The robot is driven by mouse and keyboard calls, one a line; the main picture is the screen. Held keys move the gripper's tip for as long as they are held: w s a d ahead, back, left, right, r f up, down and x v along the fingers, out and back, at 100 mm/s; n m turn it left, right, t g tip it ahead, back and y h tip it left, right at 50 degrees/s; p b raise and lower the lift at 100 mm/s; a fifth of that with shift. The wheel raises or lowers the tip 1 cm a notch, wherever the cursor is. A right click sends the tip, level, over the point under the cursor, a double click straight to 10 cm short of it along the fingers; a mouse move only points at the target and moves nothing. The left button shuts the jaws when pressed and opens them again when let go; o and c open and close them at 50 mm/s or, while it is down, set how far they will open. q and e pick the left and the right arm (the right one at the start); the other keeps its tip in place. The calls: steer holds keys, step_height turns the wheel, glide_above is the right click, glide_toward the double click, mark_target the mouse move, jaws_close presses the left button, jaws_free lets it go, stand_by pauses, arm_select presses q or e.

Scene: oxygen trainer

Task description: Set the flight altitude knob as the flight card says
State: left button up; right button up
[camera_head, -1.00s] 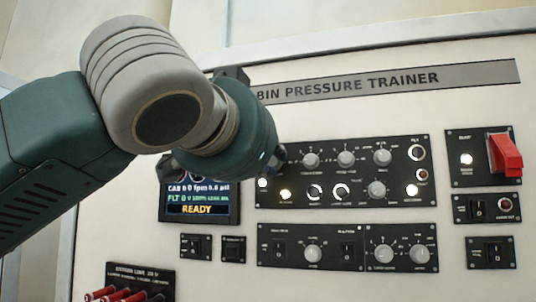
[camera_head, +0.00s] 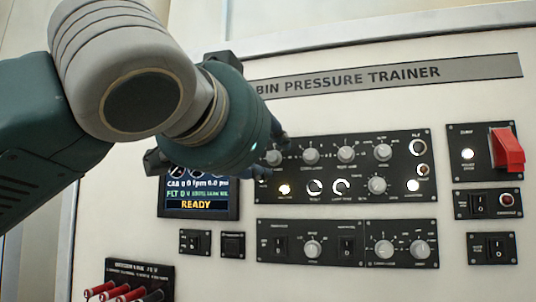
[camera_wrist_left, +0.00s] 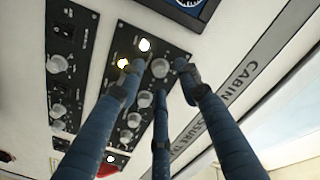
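The leftmost knob of the upper row (camera_head: 272,157) on the black upper panel (camera_head: 330,201) shows beside my left gripper (camera_head: 277,142); its label cannot be read. In the left wrist view a light grey knob (camera_wrist_left: 160,68) lies between the spread blue fingers of my left gripper (camera_wrist_left: 160,76). The fingers are open, with visible gaps to the knob; I cannot tell how far above it they are. The display (camera_head: 200,207) reads FLT 0 and READY, partly covered by my arm. No flight card can be seen. My right gripper is out of view.
More knobs, such as the right one (camera_head: 377,184), sit close by on the same panel. A red guarded switch (camera_head: 507,149) is at the right. A lower knob panel (camera_head: 340,261) and red-handled items (camera_head: 128,293) are below.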

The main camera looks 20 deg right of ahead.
arm_select(q)
steer(key=v, duration=1)
steer(key=shift+w, duration=0.15)
